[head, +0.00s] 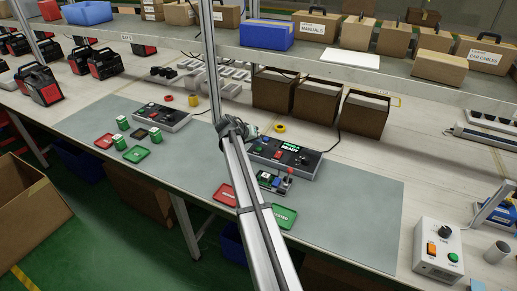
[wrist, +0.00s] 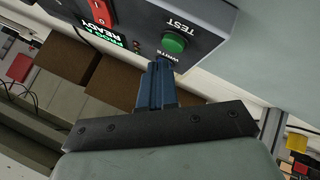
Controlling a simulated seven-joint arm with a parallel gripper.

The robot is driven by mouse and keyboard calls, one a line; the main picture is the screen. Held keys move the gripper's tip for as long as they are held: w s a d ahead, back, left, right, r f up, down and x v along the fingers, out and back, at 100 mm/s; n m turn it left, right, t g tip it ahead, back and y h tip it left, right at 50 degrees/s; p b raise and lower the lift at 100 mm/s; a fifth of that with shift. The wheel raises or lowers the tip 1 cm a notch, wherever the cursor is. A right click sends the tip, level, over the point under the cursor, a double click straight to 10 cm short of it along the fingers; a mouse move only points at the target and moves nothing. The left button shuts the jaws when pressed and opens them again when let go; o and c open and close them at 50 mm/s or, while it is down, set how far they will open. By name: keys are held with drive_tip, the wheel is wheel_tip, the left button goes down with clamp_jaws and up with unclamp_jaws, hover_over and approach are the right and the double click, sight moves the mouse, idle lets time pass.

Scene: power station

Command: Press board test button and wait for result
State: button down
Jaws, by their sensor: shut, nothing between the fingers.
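The tester box (head: 300,160) stands on the grey mat, with a lit green display (head: 290,147) that reads "READY" on its lower line. In the wrist view the display (wrist: 98,22) shows near the top left, and a green round button (wrist: 174,43) sits by the label "TEST". My gripper (head: 255,134) is at the left end of this box in the head view. In the wrist view my gripper (wrist: 160,66) is shut and empty, its blue fingertips close to the green button and by the "WRITE" label. I cannot tell whether they touch the panel. A circuit board (head: 268,182) lies in front of the box.
A red switch (wrist: 103,12) is beside the display in the wrist view. A red tray (head: 225,195) and a green tray (head: 283,216) flank my arm. A second box (head: 160,116) stands left. Brown bins (head: 315,102) stand behind. The mat's right part (head: 355,205) is clear.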

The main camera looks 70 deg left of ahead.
sight(256, 149)
drive_tip(key=shift+f, duration=0.2)
idle(0.5)
drive_tip(key=shift+f, duration=0.25)
drive_tip(key=shift+f, duration=0.45)
idle(1.0)
drive_tip(key=shift+r, duration=0.85)
drive_tip(key=shift+r, duration=2.5)
